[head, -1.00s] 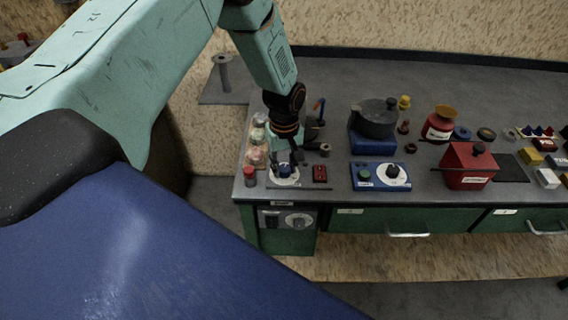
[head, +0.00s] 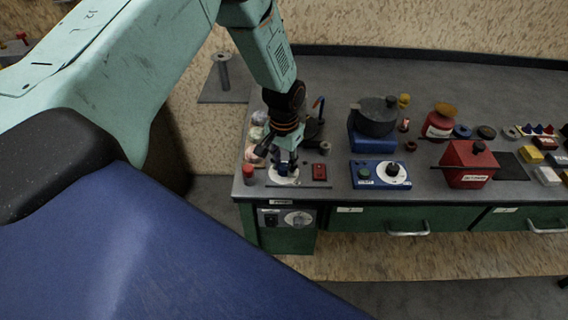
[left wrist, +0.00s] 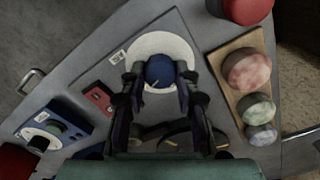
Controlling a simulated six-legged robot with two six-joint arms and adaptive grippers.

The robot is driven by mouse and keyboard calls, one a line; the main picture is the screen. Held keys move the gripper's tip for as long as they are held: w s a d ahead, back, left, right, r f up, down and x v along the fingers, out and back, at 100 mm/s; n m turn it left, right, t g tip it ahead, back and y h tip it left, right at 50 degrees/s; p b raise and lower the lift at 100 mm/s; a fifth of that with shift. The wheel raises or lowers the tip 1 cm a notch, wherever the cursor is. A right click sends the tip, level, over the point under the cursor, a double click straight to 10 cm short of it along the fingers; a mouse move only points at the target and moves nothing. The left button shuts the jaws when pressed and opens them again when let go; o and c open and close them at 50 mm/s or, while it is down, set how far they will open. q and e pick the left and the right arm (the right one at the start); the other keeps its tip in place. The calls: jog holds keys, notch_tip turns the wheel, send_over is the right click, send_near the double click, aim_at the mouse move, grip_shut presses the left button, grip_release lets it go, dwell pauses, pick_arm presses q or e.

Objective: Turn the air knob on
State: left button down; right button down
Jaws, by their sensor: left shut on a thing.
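The blue air knob (left wrist: 159,72) sits on a round white dial plate (left wrist: 152,45) at the bench's left front corner. The dial plate also shows in the head view (head: 283,176). My left gripper (left wrist: 158,80) points down over the plate, its two fingers shut on the knob from both sides. In the head view my left gripper (head: 284,167) hides most of the knob. A pale pointer mark shows on the knob in the left wrist view. My right gripper is not in view.
A red button (head: 248,173) stands just left of the dial, and a small red switch box (head: 319,172) just right. A rack of pale round pieces (left wrist: 250,75) is close by. A blue box with a knob (head: 380,174) stands further right.

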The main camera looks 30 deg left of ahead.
pick_arm(q)
jog(key=m, duration=0.4)
jog(key=shift+s+f+m+b, duration=0.1)
jog(key=shift+s+m+b, duration=0.05)
jog(key=shift+m+b, duration=0.65)
jog(key=shift+m, duration=2.2)
jog(key=c, duration=1)
grip_release()
jog(key=shift+r, duration=0.2)
